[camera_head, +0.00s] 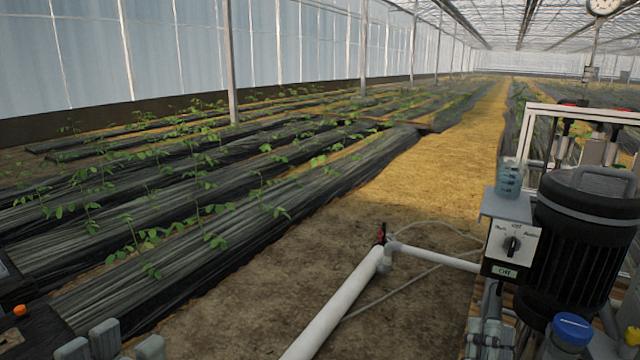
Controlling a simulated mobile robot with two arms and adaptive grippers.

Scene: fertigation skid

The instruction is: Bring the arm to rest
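A grey jointed metal shape (490,338) at the bottom edge, below the control box, may be my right gripper. It is small and cut off, so I cannot tell whether its fingers are apart or closed, or whether it touches the skid.
A black motor pump (585,240) stands at the right. A blue measuring cup (509,180) sits on the box's shelf. A blue-capped bottle (571,331) is below. A white pipe (335,305) with a red-handled valve (381,234) crosses the soil. Planted black-mulch beds (240,235) lie left.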

